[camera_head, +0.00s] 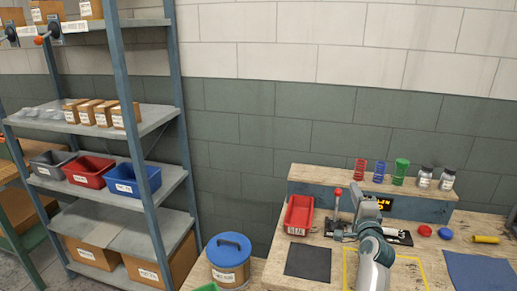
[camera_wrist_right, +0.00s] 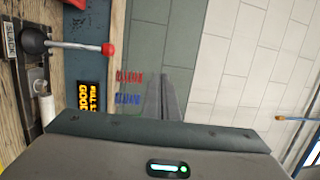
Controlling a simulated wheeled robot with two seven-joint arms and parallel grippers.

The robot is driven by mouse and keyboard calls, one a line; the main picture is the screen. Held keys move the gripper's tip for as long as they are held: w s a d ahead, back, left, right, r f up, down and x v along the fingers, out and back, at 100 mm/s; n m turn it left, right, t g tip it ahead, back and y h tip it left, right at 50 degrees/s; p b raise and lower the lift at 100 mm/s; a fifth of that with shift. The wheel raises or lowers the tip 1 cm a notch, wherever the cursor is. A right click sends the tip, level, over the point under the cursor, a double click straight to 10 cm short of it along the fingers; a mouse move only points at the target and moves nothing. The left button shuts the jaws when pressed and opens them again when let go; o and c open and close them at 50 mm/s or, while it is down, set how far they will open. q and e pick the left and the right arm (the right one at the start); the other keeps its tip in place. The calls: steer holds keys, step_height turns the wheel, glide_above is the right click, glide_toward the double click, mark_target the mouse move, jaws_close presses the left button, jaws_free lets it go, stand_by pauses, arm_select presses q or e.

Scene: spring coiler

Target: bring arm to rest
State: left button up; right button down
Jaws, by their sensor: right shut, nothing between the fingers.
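My right gripper (camera_head: 357,192) is over the workbench at the coiler, its arm rising from the bottom of the head view. In the right wrist view its two fingers (camera_wrist_right: 165,97) lie together, shut and empty, pointing towards the wall. The spring coiler (camera_head: 402,237) is partly hidden behind my gripper and arm. Its lever with a red knob (camera_head: 338,192) stands to the left of the gripper, and the knob also shows in the right wrist view (camera_wrist_right: 108,49), apart from the fingers. My left gripper is not in view.
A raised ledge behind carries a red spring (camera_head: 360,170), a blue spring (camera_head: 379,171), a green spring (camera_head: 400,171) and two jars. A red tray (camera_head: 299,215) and dark mat (camera_head: 308,262) lie left of the arm. Shelving (camera_head: 150,122) with bins stands further left.

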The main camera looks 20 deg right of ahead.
steer(key=s+a+f+n+g+y, duration=0.6)
steer(key=s+a+f+n, duration=0.8)
steer(key=a+f, duration=0.4)
steer(key=s+a+f+n+g, duration=0.3)
steer(key=s+a+f, duration=0.1)
steer(key=s, duration=0.6)
steer(key=s+a+f+n+g, duration=0.3)
steer(key=s+n, duration=0.1)
steer(key=s, duration=0.7)
steer(key=s+a+f+n+g, duration=0.2)
steer(key=s+a+f+n, duration=0.15)
steer(key=s, duration=0.65)
step_height(320, 180, down, 32)
steer(key=s+f+g+b, duration=0.1)
steer(key=s+g+b, duration=0.1)
steer(key=s+d+f+g+b, duration=0.1)
steer(key=s+d+f+b, duration=0.1)
steer(key=s+f, duration=1.5)
steer(key=shift+s+d+y, duration=0.25)
steer(key=shift+d+y, duration=0.05)
steer(key=shift+d, duration=0.05)
